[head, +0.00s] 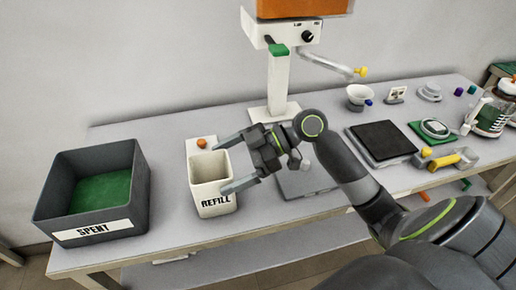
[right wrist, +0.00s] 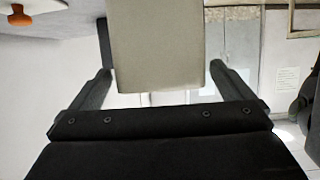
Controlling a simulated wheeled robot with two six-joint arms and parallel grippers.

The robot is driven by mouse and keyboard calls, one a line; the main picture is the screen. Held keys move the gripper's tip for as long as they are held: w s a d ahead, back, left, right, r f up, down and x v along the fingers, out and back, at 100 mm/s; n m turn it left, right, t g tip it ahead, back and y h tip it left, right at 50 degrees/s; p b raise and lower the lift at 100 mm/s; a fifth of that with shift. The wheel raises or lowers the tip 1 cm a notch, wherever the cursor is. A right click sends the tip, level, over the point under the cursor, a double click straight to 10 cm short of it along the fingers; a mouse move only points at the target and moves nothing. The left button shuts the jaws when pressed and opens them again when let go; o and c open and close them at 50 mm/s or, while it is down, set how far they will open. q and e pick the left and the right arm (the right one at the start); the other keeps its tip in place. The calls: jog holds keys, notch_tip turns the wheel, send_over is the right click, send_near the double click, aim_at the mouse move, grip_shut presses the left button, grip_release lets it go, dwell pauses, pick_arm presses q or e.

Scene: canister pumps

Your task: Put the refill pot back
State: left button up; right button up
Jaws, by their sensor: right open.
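The refill pot (head: 208,198) is a cream, square-mouthed pot with a REFILL label on its front. It stands upright on the table, left of the middle in the head view. My right gripper (head: 221,169) is open at its right side, with one finger toward the back of the pot and one across its front. In the right wrist view the pot (right wrist: 155,45) shows as a pale block between the spread fingers (right wrist: 160,72). I see a gap at the right finger; contact at the left one is unclear. My left gripper is not in view.
A grey SPENT bin (head: 142,190) with a green bottom stands left of the pot. An orange knob (head: 201,143) is just behind the pot. A white pump stand (head: 279,85) rises behind my gripper. A black-topped scale (head: 382,141) and small items fill the right side.

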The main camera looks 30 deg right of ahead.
jog(key=v, duration=0.8)
dwell(0.5)
